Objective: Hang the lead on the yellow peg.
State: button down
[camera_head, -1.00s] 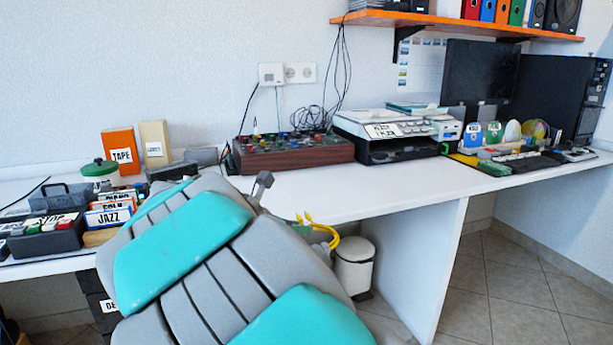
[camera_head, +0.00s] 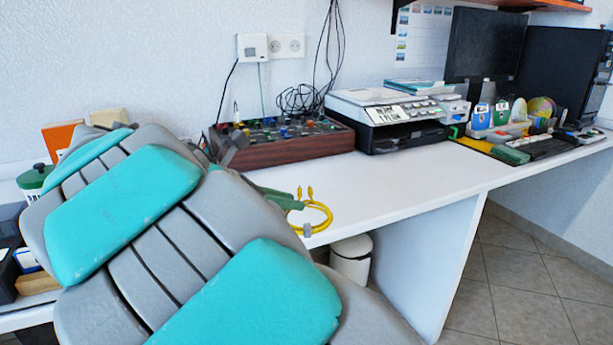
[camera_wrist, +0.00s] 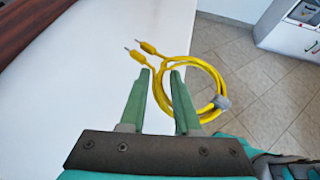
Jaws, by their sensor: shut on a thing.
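The lead (camera_head: 327,216) is a yellow coil with two plug ends and a grey tie. It also shows in the wrist view (camera_wrist: 216,74), looped beyond my fingers. My gripper (camera_head: 284,195) has green fingers and is shut on the lead. In the wrist view my gripper (camera_wrist: 164,75) has the coil's near side between its fingertips, with the plug ends pointing up-left. The lead is held near the desk's front edge, with part of the coil over the floor in the wrist view. I cannot make out a yellow peg in either view.
The white desk (camera_head: 400,180) is clear in the middle. A mixer (camera_head: 280,142) and a printer (camera_head: 392,115) stand along the wall. A white bin (camera_head: 352,258) stands below the desk edge.

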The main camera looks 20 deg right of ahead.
jog(key=w+d, duration=0.2)
jog(key=w, duration=0.2)
jog(key=w+d+f, duration=0.1)
jog(key=w+d, duration=0.2)
jog(key=w, duration=0.1)
jog(key=w+d+p, duration=0.1)
jog(key=w+d, duration=0.2)
jog(key=w, duration=0.1)
jog(key=shift+w+d+f, duration=0.15)
jog(key=shift+w+d, duration=0.05)
jog(key=shift+d, duration=0.05)
jog(key=shift+w+d+f, duration=0.15)
jog(key=shift+w+f, duration=0.05)
jog(key=shift+f, duration=0.4)
jog(key=shift+w+d+f, duration=0.15)
jog(key=shift+w+f, duration=0.05)
jog(key=shift+f, duration=0.35)
jog(key=shift+p, duration=0.6)
jog(key=shift+f, duration=0.5)
jog(key=c, duration=0.6)
grip_release()
jog(key=shift+f+b, duration=0.2)
jog(key=shift+b, duration=0.2)
